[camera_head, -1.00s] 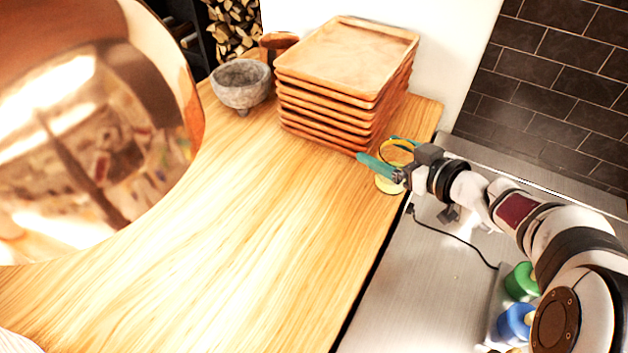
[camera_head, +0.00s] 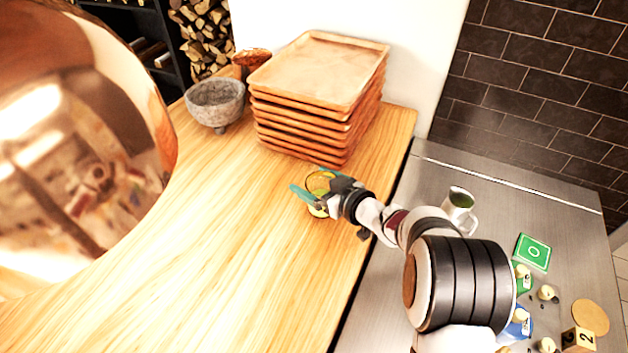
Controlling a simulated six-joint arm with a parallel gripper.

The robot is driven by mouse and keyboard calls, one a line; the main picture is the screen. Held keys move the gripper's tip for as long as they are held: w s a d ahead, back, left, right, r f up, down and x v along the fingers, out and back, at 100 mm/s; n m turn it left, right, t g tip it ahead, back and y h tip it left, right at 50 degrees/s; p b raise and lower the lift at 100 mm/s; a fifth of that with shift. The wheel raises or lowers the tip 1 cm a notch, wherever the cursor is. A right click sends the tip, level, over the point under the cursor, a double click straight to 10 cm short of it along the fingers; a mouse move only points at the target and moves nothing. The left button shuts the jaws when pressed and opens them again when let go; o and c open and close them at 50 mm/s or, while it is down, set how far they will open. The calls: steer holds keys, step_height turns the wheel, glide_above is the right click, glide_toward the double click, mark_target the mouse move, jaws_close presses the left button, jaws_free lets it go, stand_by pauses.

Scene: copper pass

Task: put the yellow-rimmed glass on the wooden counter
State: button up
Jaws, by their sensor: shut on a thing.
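The yellow-rimmed glass (camera_head: 317,209) is between the teal fingers of my gripper (camera_head: 309,192), over the wooden counter (camera_head: 225,255). My gripper is shut on it, and the fingers hide part of its wall. The glass looks upright, at or very close to the counter surface; I cannot tell whether its base touches. It is in front of the stack of wooden trays, well inside the counter's right edge.
A stack of wooden trays (camera_head: 305,115) and a stone bowl (camera_head: 215,103) stand at the back. A large copper hood (camera_head: 85,150) covers the left. A metal worktop (camera_head: 440,180) with a white mug (camera_head: 459,208) lies right. The counter's front is clear.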

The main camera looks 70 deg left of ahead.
steer(key=shift+f, duration=0.1)
steer(key=o, duration=1.4)
steer(key=shift+c, duration=0.2)
